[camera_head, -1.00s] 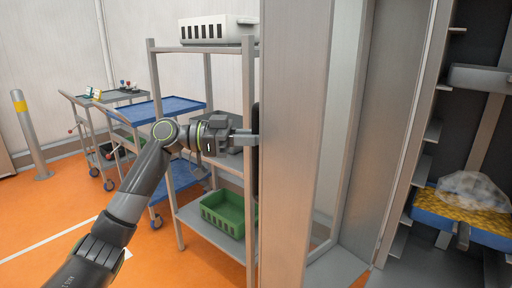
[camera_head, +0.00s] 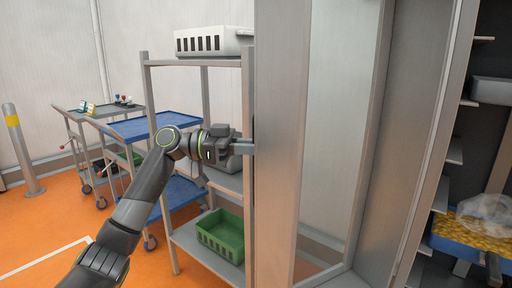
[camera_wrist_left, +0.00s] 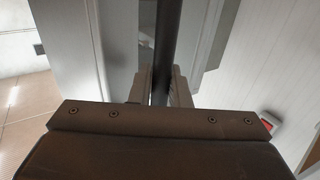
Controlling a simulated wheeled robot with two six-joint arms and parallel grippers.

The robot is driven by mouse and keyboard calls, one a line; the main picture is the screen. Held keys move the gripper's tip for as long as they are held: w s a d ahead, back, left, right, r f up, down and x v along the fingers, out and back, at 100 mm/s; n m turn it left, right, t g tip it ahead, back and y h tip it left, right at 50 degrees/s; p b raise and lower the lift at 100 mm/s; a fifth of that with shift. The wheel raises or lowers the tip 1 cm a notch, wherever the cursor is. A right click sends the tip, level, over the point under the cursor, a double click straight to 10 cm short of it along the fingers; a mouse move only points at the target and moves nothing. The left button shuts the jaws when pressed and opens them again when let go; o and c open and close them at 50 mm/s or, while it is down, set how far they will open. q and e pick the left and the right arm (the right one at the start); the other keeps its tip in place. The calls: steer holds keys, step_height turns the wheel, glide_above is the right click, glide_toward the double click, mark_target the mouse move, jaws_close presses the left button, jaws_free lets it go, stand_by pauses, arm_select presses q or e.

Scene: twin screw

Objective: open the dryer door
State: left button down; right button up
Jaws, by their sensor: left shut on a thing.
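The dryer door (camera_head: 278,150) stands ajar in the middle of the head view, a grey-framed panel with a tall pale window (camera_head: 338,120). My left gripper (camera_head: 246,144) reaches its left side from the left. In the left wrist view, a dark upright bar, the door handle (camera_wrist_left: 167,35), runs between the fingers of my left gripper (camera_wrist_left: 160,88), which is shut on it. The handle is mostly hidden in the head view. Right of the door is the dryer's inside, with side shelves (camera_head: 456,150) and a blue tray (camera_head: 450,248) of yellow pieces. My right gripper is not in view.
A grey rack (camera_head: 160,150) with a white crate (camera_head: 212,42) and a green crate (camera_head: 222,235) stands just behind my left gripper. Blue-topped carts (camera_head: 150,126) and a yellow-banded post (camera_head: 22,145) are farther left. Orange floor (camera_head: 40,225) is clear at the lower left.

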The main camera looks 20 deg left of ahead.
arm_select(q)
steer(key=c, duration=1.4)
jaws_free()
steer(key=shift+c, duration=0.2)
steer(key=shift+a, duration=0.1)
steer(key=b+v, duration=0.1)
steer(key=v, duration=1.6)
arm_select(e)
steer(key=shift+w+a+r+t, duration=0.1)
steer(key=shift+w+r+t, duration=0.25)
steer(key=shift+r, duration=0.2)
arm_select(q)
steer(key=shift+a, duration=0.1)
